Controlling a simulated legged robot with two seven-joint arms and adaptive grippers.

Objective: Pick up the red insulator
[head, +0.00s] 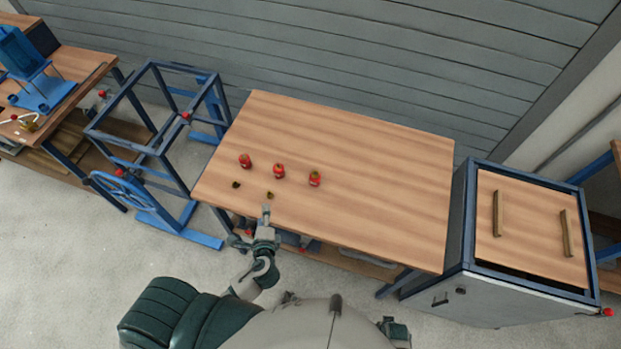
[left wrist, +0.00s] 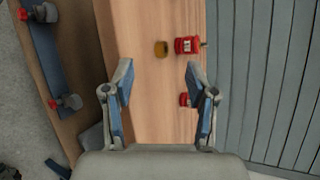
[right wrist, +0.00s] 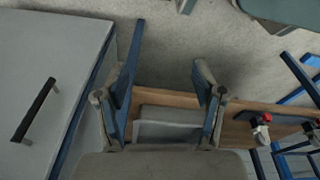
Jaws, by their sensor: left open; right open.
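Three similar red insulators with brownish tops stand in a row on the wooden table: left (head: 245,161), middle (head: 279,171) and right (head: 315,179). My left gripper (head: 266,212) is open and empty at the table's front edge, short of the row. In the left wrist view, one red insulator (left wrist: 187,45) lies beyond the fingertips and another (left wrist: 184,99) shows beside the right-hand finger, partly hidden by it. Which ones these are I cannot tell. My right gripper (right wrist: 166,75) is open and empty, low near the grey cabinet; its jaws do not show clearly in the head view.
Two small brown pieces (head: 236,184) (head: 270,195) lie on the table in front of the row; one brown piece (left wrist: 161,48) shows in the left wrist view. A blue frame (head: 150,150) stands left, a cabinet (head: 530,225) right. The table's right half (head: 390,190) is clear.

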